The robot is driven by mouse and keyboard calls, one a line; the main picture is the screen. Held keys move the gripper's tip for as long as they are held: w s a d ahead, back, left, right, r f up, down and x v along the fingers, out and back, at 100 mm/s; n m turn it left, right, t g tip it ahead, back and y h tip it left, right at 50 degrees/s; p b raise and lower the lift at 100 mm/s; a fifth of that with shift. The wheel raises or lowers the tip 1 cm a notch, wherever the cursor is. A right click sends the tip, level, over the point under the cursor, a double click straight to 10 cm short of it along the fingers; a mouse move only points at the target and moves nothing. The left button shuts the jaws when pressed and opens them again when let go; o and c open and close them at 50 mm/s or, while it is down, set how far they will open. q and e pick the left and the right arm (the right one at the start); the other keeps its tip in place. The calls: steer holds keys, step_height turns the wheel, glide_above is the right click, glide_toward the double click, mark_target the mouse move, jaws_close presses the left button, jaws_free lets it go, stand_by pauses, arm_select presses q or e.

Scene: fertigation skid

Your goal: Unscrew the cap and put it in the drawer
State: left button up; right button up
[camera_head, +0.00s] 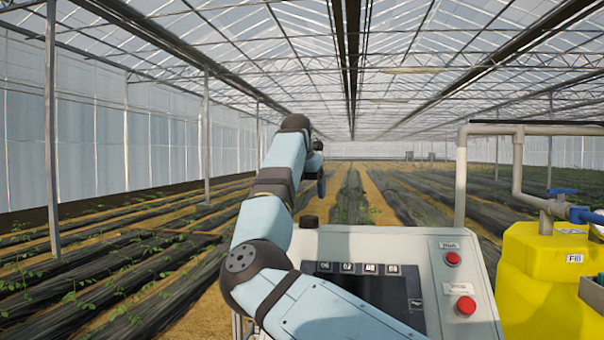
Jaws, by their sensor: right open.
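My right arm rises from the bottom of the head view and bends up over the left edge of the control panel. My right gripper (320,184) hangs small and dark at the arm's far end, above the panel. Its jaws are open, and I see nothing between them. A small black knob-like piece (309,221) shows at the panel's top edge, below the gripper; I cannot tell whether it is the cap. A yellow tank (545,285) labelled "Fill" stands at the right. I cannot make out a drawer. My left gripper is out of view.
The grey control panel (430,262) has two red buttons and a dark display. A grey pipe frame (461,175) stands behind it, and a blue-handled valve (562,191) sits above the tank. A grey-green box edge (595,292) is cut off at the right. Plant rows lie beyond.

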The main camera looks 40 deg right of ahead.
mark_target(309, 217)
steer(key=p+x, duration=0.1)
steer(key=x, duration=0.7)
steer(key=shift+d+f, duration=0.1)
steer(key=c, duration=1)
steer(key=shift+r+p, duration=2.3)
steer(key=shift+r, duration=1.05)
steer(key=shift+f, duration=0.15)
